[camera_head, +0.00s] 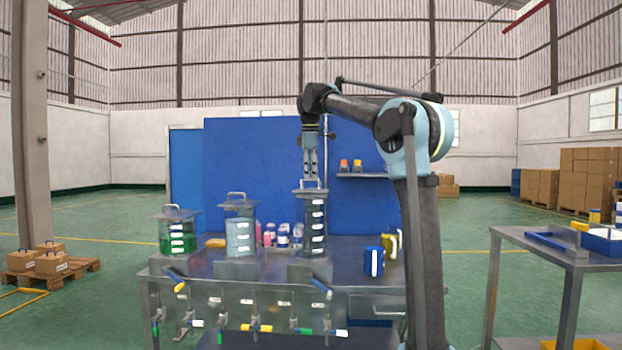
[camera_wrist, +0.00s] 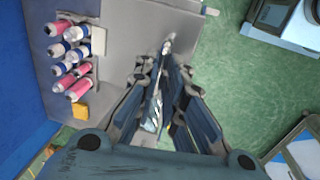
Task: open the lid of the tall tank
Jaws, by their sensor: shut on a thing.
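The tall tank (camera_head: 318,243) stands on the right of the bench's row of tanks, holding dark contents behind white labels. Its flat metal lid (camera_head: 298,192) appears to lie on its top, with an arched handle above. My gripper (camera_head: 311,178) points straight down over this lid, its fingers shut on the handle. In the wrist view my gripper (camera_wrist: 163,75) reaches across the picture, and a narrow bright metal part shows between the fingers. The fingers hide most of the lid and tank there.
A clear tank (camera_head: 240,238) and a green-filled tank (camera_head: 177,236) stand to the left, both lidded. Several small bottles (camera_wrist: 72,50) and a yellow block (camera_wrist: 80,111) lie near. A blue can (camera_head: 374,262) is at right. A blue panel (camera_head: 250,160) stands behind.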

